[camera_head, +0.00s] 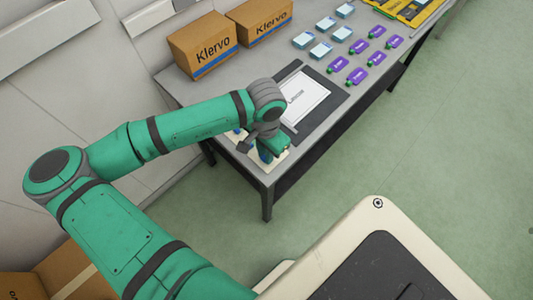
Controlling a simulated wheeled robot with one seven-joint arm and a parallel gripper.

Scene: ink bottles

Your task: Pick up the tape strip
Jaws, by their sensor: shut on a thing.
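My gripper (266,154) is low over the near left corner of the grey table (190,91), pointing down. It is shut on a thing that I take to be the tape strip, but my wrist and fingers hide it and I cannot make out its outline. A pale, beige flat thing (281,160) lies on the table under and around my gripper. Whether the strip still touches it, I cannot tell.
A dark mat with a white sheet (304,100) lies right beside my gripper. Two Klervo cardboard boxes (203,47) stand along the wall side. A yellow item (405,10) lies at the far end.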

